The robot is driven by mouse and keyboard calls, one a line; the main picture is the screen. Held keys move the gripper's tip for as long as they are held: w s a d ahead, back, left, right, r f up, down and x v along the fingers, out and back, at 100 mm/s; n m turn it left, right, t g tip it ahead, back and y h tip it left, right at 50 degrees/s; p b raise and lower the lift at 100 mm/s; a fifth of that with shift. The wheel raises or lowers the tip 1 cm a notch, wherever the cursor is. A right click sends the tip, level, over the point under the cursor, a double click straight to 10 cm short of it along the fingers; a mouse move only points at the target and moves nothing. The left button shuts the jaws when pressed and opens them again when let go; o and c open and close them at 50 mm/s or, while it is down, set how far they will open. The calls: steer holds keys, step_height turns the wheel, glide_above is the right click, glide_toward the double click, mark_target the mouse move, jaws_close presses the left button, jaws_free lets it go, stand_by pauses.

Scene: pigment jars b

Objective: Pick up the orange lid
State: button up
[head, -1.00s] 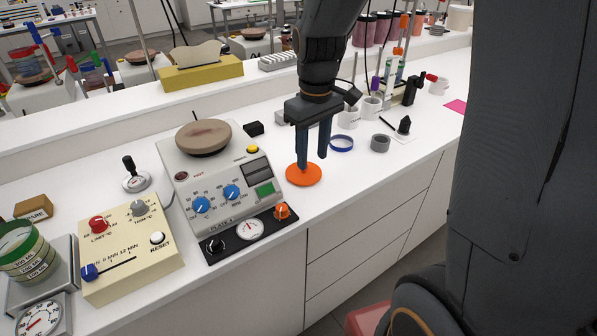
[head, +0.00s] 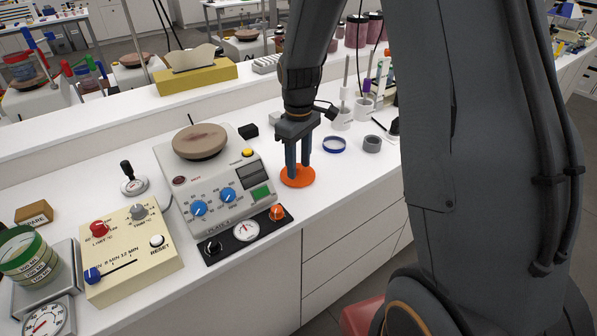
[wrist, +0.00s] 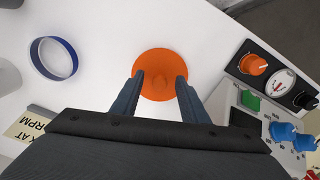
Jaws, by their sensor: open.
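The orange lid (head: 299,177) lies flat on the white counter, right of the hot plate with the blue knobs. I cannot tell whether the fingertips touch the lid.
The hot plate (head: 222,187) with its black front strip stands close left of the lid. White mugs (head: 342,118) stand farther back. The counter's front edge is near.

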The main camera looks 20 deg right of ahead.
steer(key=shift+f, duration=0.15)
jaws_close()
